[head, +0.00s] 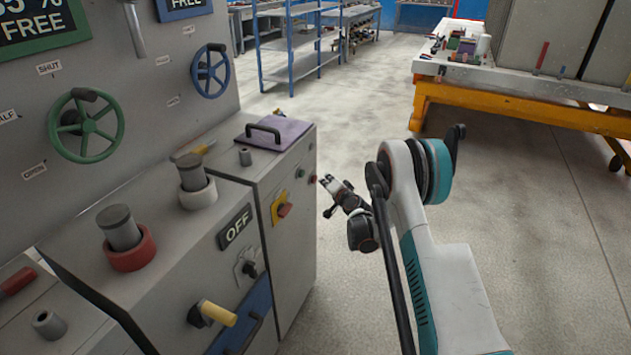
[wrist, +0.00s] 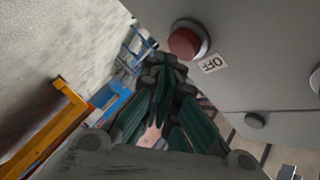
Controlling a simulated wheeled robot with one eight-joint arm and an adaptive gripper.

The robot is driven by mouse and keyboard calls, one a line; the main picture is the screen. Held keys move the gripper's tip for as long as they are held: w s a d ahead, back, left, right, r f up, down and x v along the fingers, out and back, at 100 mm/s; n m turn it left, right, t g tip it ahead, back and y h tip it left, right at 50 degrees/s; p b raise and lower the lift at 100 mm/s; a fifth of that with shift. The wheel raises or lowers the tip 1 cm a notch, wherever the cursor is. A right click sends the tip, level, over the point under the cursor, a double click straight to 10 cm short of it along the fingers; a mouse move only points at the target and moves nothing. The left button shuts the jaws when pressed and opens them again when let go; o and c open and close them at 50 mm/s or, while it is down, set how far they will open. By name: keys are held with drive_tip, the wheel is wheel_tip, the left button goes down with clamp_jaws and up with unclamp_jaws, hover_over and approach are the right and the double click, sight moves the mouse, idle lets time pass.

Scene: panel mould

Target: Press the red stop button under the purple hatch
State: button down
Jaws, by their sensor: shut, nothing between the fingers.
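The purple hatch (head: 282,131) lies flat on top of the grey cabinet, with a black handle across it. Whatever is under it is hidden. A red button (wrist: 186,40) with an OFF label beside it is on a grey cabinet face in the wrist view; I cannot tell whether it is the stop button. A small red button (head: 300,173) also shows on the cabinet's side in the head view. My gripper (head: 326,181) is beside that cabinet face, lower than the hatch. In the wrist view my gripper (wrist: 160,65) is shut and empty, with its tips just left of the red button.
Two capped posts, one with a red collar (head: 131,253), stand on the panel. An orange-framed table (head: 510,97) is at the right. Open floor lies between.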

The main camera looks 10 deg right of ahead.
drive_tip(key=shift+s+d, duration=0.75)
drive_tip(key=shift+d, duration=0.3)
drive_tip(key=shift+s+d, duration=0.7)
drive_tip(key=shift+d, duration=0.3)
